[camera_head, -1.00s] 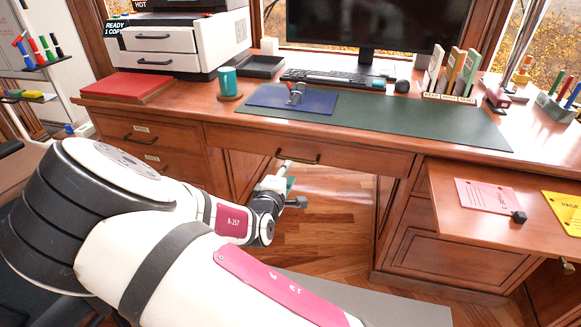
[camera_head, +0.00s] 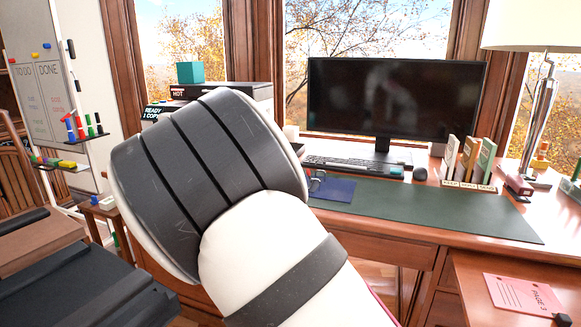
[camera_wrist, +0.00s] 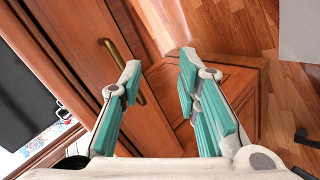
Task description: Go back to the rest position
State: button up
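My gripper (camera_wrist: 159,72) shows in the wrist view with its two teal-padded fingers spread apart and nothing between them. Behind the fingers are the brown wooden front of a desk with a brass handle (camera_wrist: 111,55) and the wood floor (camera_wrist: 215,30). In the head view my white and black arm fills the lower middle and hides part of the desk (camera_head: 400,226). My gripper is out of sight in that view.
The desk holds a monitor (camera_head: 390,100), a keyboard (camera_head: 352,166), a green mat (camera_head: 430,209) and books (camera_head: 467,161). A teal block (camera_head: 189,72) sits on the printer stack. A pull-out board with a pink sheet (camera_head: 522,295) juts out at right.

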jog(key=s+d+r+m+g+y, duration=0.2)
jog(key=s+r+m+g+y, duration=0.45)
jog(key=s+r, duration=1.1)
jog(key=s+d+r+m+g+h, duration=0.1)
jog(key=s+d, duration=0.3)
jog(key=s, duration=0.5)
jog(key=s+d+r+m+g+h, duration=0.1)
jog(key=s+d+r, duration=0.15)
jog(key=s, duration=0.65)
jog(key=s+d+r+m+g+h, duration=0.1)
jog(key=s+d, duration=0.4)
jog(key=s, duration=0.3)
notch_tip(320, 180, up, 27)
jog(key=t+p, duration=0.3)
jog(key=p, duration=2.2)
jog(key=shift+d+t+p, duration=0.15)
jog(key=shift+t+p, duration=0.2)
